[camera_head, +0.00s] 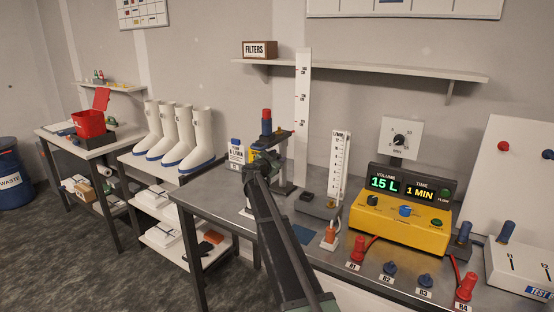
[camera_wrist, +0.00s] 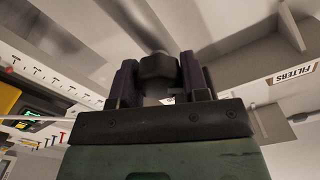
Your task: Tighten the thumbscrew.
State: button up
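A dark round knob, which looks like the thumbscrew (camera_wrist: 158,67), sits between the two fingers of my gripper (camera_wrist: 158,82) in the wrist view. The fingers stand close on both sides of it; I cannot tell whether they press on it. In the head view my gripper (camera_head: 264,158) is at a grey stand (camera_head: 285,178) at the back left of the bench. My arm and gripper hide the thumbscrew in the head view.
A shelf (camera_head: 360,69) with a filters box (camera_head: 260,50) hangs above. The front left bench top is clear.

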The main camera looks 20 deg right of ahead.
jog(key=c, duration=0.3)
jog(key=shift+m, duration=0.8)
jog(key=o, duration=0.9)
jog(key=v, duration=1.1)
jog(key=shift+d, duration=0.1)
